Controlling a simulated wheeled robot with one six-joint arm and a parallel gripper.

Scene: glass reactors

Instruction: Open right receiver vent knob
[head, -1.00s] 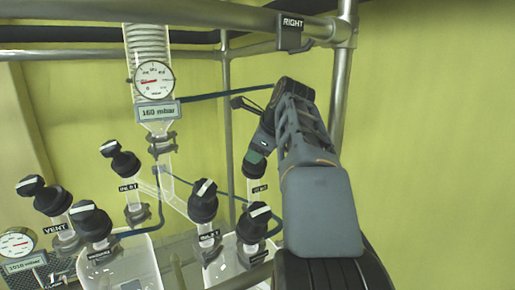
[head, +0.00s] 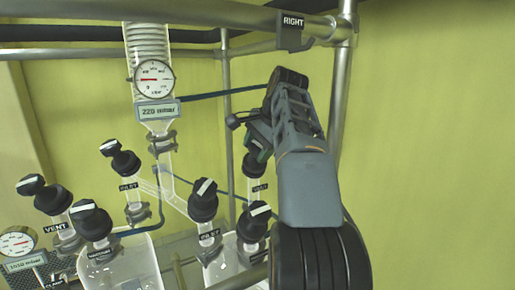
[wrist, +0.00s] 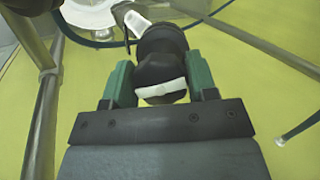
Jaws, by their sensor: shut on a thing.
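The right receiver vent knob (head: 252,168) is a black knob on a glass neck with a small VENT label (head: 260,187), partly hidden by my arm in the head view. In the wrist view the black knob (wrist: 160,50) sits between two green fingers, with its white bar running nearly across the picture, slightly tilted. My gripper (wrist: 160,78) is shut on this knob. In the head view my gripper (head: 262,148) reaches the knob from above, its fingers mostly hidden by the arm.
Other black knobs with white bars stand close by: one inlet knob (head: 203,200) and a lower one (head: 254,222). A dial gauge (head: 153,78) sits above a display (head: 158,111) reading 220 mbar. A metal frame post (head: 341,95) stands right of my arm.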

